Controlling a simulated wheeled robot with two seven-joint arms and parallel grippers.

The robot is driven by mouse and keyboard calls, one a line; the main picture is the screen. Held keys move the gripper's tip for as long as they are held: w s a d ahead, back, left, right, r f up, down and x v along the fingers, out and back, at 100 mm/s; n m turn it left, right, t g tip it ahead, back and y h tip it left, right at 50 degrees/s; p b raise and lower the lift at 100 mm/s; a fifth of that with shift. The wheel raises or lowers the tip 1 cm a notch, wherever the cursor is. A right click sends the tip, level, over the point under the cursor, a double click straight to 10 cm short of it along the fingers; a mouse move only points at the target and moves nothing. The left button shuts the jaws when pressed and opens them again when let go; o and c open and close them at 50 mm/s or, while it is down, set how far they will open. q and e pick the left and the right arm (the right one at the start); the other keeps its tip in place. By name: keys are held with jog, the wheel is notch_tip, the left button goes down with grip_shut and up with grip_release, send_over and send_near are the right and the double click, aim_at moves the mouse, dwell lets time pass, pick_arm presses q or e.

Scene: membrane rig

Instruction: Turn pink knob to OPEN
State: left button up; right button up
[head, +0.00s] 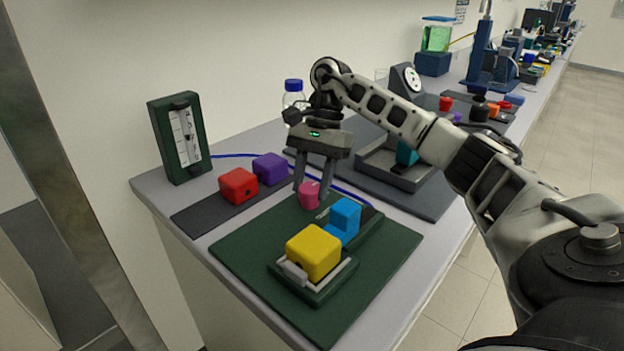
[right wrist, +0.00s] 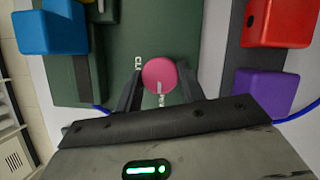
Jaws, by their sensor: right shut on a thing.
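The pink knob (head: 309,195) stands on the dark green base plate (head: 235,250), behind the blue and yellow blocks. My right gripper (head: 310,201) points down with its two fingers around the knob, shut on it. In the right wrist view the knob's round pink top (right wrist: 160,72) sits between the two dark fingers (right wrist: 158,88). A pale pointer line on the knob points down the picture, toward my gripper body. Partly hidden white lettering stands left of the knob, seemingly starting "CL". Other lettering below the knob is too small to read. My left gripper is not in view.
A yellow block (head: 313,252) and a blue block (head: 344,219) sit on the green plate. A red block (head: 238,186) and a purple block (head: 270,168) stand to the left on a dark strip. A green-framed gauge (head: 180,137) stands at far left. A grey tray (head: 390,172) lies behind.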

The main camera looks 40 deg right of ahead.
dwell(0.4)
jog(key=o, duration=1)
pick_arm(q)
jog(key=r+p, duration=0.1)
jog(key=p, duration=0.2)
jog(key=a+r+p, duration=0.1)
jog(key=p, duration=0.2)
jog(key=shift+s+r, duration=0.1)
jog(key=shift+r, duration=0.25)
pick_arm(e)
jog(key=v, duration=1.6)
jog(key=shift+r, duration=0.1)
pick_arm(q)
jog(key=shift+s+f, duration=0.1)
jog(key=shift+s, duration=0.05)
pick_arm(e)
jog(key=shift+a, duration=0.1)
